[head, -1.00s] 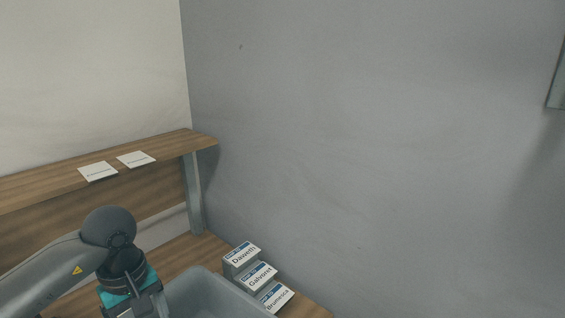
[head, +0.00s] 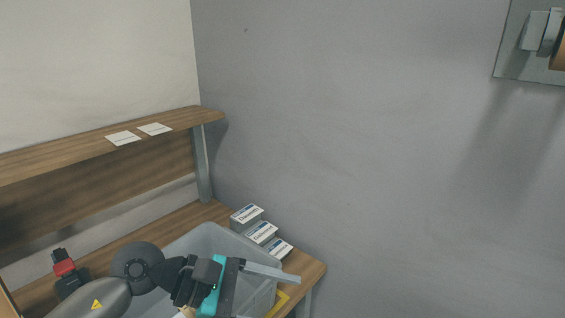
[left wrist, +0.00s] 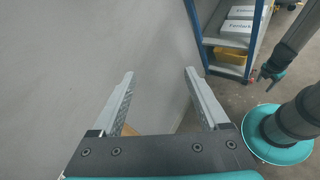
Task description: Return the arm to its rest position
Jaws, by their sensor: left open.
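My left arm comes in from the lower left in the head view. Its left gripper (head: 285,275) is held above the grey bin and points right, towards the table's right end. In the left wrist view the left gripper's two grey fingers (left wrist: 160,75) are spread wide apart with nothing between them. Beyond them are grey wall and a small patch of brown. At the right of that view a dark arm of mine ends in a small dark tip with teal (left wrist: 268,73), apparently my right gripper. It is too small to tell its jaws.
The grey bin (head: 205,236) sits on the wooden table (head: 313,268), beside several labelled boxes (head: 262,232). A shelf (head: 80,142) with two white cards runs along the back left. A black and red device (head: 64,268) stands left. A blue-framed rack (left wrist: 228,40) shows in the wrist view.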

